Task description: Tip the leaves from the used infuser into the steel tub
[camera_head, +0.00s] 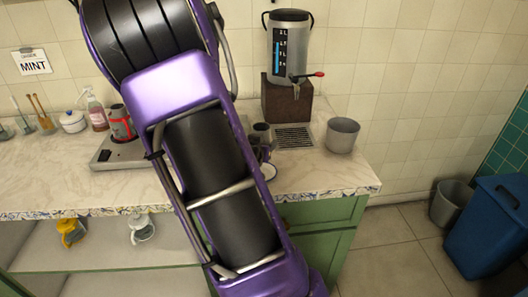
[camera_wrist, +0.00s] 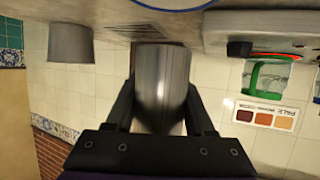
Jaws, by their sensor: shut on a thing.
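My gripper (camera_wrist: 161,92) is shut on a grey metal cylinder (camera_wrist: 163,75), which looks like the used infuser. The cylinder fills the space between the two fingers in the wrist view, and its inside and any leaves are hidden. In the head view my arm covers most of the gripper; a small dark grey cylinder shows just right of the arm, and I cannot tell for certain that it is the held one. The steel tub (camera_head: 342,135) stands upright on the counter's right end, right of the arm. It also shows in the wrist view (camera_wrist: 71,43), left of the held cylinder.
A steel urn (camera_head: 288,45) with a red-handled tap stands on a dark block behind a drip grille (camera_head: 293,138). A red-banded cup (camera_head: 121,122) is on the hot plate at left. A blue bin (camera_head: 490,225) and grey bin (camera_head: 452,203) stand on the floor at right.

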